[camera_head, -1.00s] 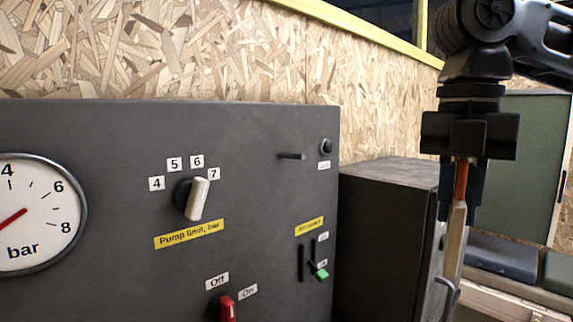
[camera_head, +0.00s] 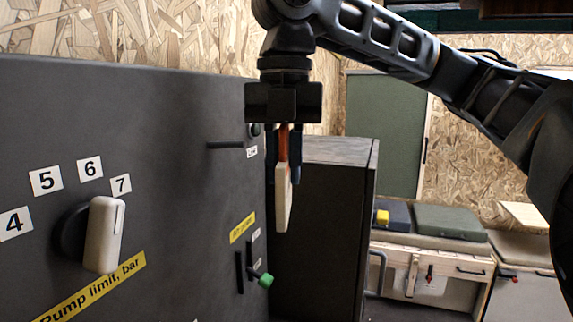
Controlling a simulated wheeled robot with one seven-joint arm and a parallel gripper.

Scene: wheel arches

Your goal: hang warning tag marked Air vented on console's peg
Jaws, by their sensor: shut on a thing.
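My gripper (camera_head: 284,155) points down and is shut on a thin pale tag with an orange-red top part (camera_head: 284,195). The tag hangs below the fingers, seen nearly edge-on, so its lettering cannot be read. The dark console (camera_head: 170,130) fills the left of the view. Its peg (camera_head: 224,145) is a short dark rod sticking out to the right from the upper face. The gripper and tag appear to the right of the peg's tip, with a gap between them in the picture. How far they are apart in depth is hard to tell.
On the console are a pale rotary knob (camera_head: 104,235) and a green-tipped lever (camera_head: 265,280) below the tag. A dark cabinet (camera_head: 325,230) stands behind the gripper.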

